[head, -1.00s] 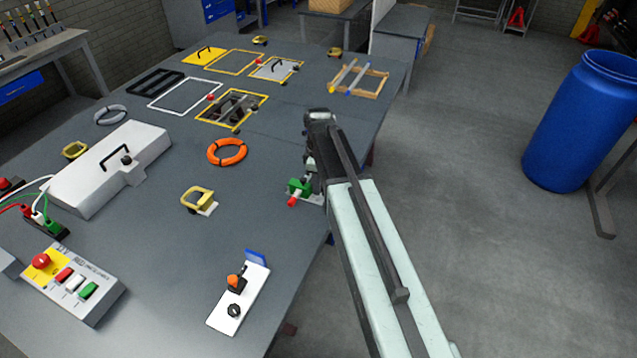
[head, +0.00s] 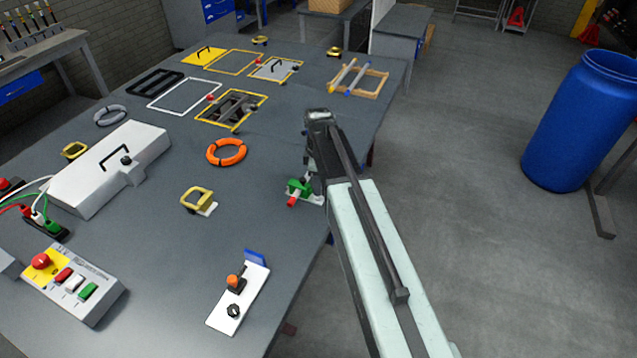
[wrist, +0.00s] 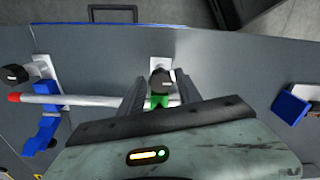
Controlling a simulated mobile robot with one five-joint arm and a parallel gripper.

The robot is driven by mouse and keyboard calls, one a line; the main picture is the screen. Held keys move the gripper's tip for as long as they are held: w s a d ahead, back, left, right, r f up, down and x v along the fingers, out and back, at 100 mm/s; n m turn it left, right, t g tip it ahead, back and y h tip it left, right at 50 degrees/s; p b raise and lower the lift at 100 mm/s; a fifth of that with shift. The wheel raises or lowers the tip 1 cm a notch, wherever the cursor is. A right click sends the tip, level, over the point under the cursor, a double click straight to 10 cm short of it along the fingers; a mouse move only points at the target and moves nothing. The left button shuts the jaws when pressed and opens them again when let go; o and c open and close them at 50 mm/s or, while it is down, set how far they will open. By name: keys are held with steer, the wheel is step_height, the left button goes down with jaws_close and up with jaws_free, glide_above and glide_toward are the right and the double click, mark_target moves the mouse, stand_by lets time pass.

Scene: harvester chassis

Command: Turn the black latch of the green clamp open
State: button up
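The green clamp (head: 297,186) sits on a small pale plate near the table's right edge, with a red tip facing the front. In the wrist view the green body (wrist: 158,101) shows between my fingers, partly hidden by the gripper housing. Its black latch (wrist: 162,80) shows as a dark rounded end between the two fingers. My gripper (wrist: 160,85) is open, with one finger on each side of the latch. I cannot tell whether either finger touches it. In the head view my arm hides the latch and most of the gripper.
In the wrist view, a pale rod (wrist: 75,100) with a red end passes by a blue bracket (wrist: 42,132) at left. A blue piece (wrist: 290,108) stands at right. An orange ring (head: 227,152) and a yellow handle (head: 198,200) lie left of the clamp.

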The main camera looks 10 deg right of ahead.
step_height(320, 180, up, 8)
steer(key=p, duration=0.8)
steer(key=shift+f, duration=0.15)
steer(key=s+f+m+b, duration=0.4)
steer(key=s+m, duration=1)
steer(key=shift+s+a, duration=0.15)
steer(key=shift+a, duration=0.25)
steer(key=shift+c, duration=0.5)
